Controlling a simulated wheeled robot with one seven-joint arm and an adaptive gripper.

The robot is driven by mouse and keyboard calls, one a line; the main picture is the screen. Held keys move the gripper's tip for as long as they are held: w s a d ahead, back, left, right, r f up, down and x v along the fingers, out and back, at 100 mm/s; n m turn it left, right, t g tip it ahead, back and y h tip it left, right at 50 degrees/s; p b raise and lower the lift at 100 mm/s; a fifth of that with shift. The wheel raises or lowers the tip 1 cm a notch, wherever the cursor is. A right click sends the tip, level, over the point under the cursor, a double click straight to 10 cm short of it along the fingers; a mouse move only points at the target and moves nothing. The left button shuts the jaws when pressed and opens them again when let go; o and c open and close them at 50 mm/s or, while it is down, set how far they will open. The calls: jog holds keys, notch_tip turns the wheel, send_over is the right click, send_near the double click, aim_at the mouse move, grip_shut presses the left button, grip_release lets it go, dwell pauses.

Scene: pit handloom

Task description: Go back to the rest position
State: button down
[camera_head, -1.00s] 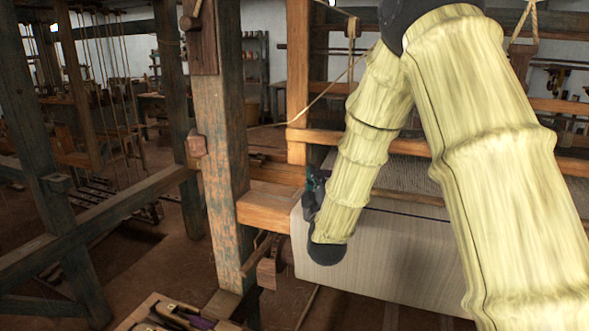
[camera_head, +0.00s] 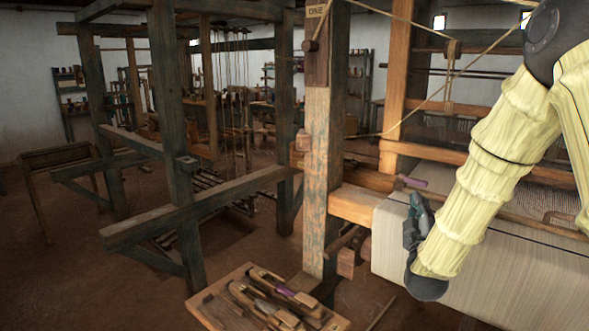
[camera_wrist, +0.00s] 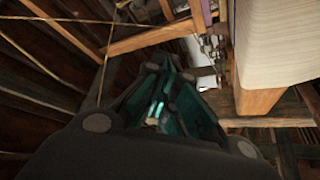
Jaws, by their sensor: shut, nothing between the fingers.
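My gripper (camera_head: 418,218) is dark with green parts. The cloth roll (camera_wrist: 275,45) fills the upper right of that view, to the right of the fingers. Whether the gripper touches the cloth or frame cannot be told.
A scarred wooden post (camera_head: 318,170) stands left of my gripper, marked ONE at its top. A low wooden tray (camera_head: 222,284) with several shuttles stands at the bottom. Another loom frame (camera_head: 178,140) stands left; open floor lies beyond.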

jog(key=s+a+f+m+g+y, duration=0.1)
jog(key=s+a+f+g+y, duration=0.15)
jog(key=f, duration=0.95)
jog(key=s+a+f+m+g+y, duration=0.15)
jog(key=f+g, duration=0.25)
jog(key=f, duration=0.8)
jog(key=s+a+f+g, duration=0.2)
jog(key=s+f+g, duration=0.2)
jog(key=s+f, duration=1)
jog(key=s+a+f+m+g, duration=0.1)
jog(key=s+f+g, duration=0.2)
jog(key=s+f, duration=0.3)
jog(key=s+a+f+m+g+y, duration=0.1)
jog(key=s+f+g, duration=0.3)
jog(key=s, duration=1)
jog(key=s+a+f+m+g+y, duration=0.1)
jog(key=s+f+m+g, duration=0.2)
jog(key=s+f, duration=0.4)
jog(key=s, duration=0.3)
jog(key=shift+s+a+f, duration=0.15)
jog(key=shift+a+f, duration=0.25)
jog(key=shift+m+g, duration=0.25)
